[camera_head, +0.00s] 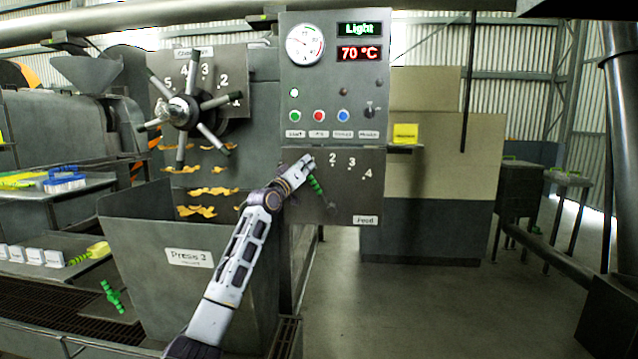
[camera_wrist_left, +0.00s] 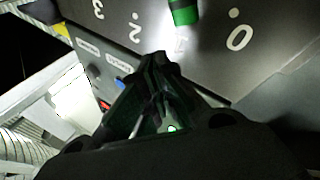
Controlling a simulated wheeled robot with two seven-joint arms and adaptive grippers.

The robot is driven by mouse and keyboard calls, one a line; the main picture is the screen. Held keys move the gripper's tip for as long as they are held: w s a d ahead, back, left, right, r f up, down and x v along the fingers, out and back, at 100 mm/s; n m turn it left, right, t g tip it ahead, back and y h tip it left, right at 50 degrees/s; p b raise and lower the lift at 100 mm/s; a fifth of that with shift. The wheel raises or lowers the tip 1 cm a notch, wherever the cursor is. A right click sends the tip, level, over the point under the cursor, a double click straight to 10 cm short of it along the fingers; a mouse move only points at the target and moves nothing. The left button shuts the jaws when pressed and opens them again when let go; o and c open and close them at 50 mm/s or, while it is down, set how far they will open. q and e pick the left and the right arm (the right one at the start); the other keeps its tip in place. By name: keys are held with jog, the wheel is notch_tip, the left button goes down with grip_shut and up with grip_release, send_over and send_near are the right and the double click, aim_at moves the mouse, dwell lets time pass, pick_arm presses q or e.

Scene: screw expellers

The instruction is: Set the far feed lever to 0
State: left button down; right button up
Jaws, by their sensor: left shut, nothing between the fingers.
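The feed panel (camera_head: 345,200) is a dark plate marked "Feed" below the control box, with 2, 3 and 4 readable. The feed lever's green handle (camera_head: 315,185) shows just beside and below my left gripper (camera_head: 306,163). In the left wrist view the lever (camera_wrist_left: 183,12) is green with a black end, pointing at a glare-washed mark between the 2 and the 0 (camera_wrist_left: 239,38). My left gripper's fingers (camera_wrist_left: 160,65) are shut and empty, a little apart from the lever in that view. The gripper hides the low numbers in the head view. My right gripper is out of view.
The control box (camera_head: 334,80) with gauge, buttons and a 70 °C display stands above the panel. A spoked handwheel (camera_head: 183,112) is at left. A grey hopper (camera_head: 150,240) marked "Press 3" stands below it. The floor (camera_head: 420,310) to the right is open.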

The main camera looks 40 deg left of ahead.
pick_arm(q)
jog(key=shift+s+d+f+m+g+p, duration=0.15)
jog(key=shift+s+d+f+m+p, duration=0.1)
jog(key=shift+d+f+m+p, duration=0.2)
jog(key=shift+s+d+f+m+g+p, duration=0.2)
jog(key=shift+d+f+m+p, duration=0.1)
jog(key=shift+f+m+p, duration=0.2)
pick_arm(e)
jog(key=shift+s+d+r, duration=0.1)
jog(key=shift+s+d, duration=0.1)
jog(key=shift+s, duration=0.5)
pick_arm(q)
jog(key=shift+s+d+m, duration=0.1)
jog(key=shift+d+m, duration=0.05)
jog(key=shift+m, duration=0.1)
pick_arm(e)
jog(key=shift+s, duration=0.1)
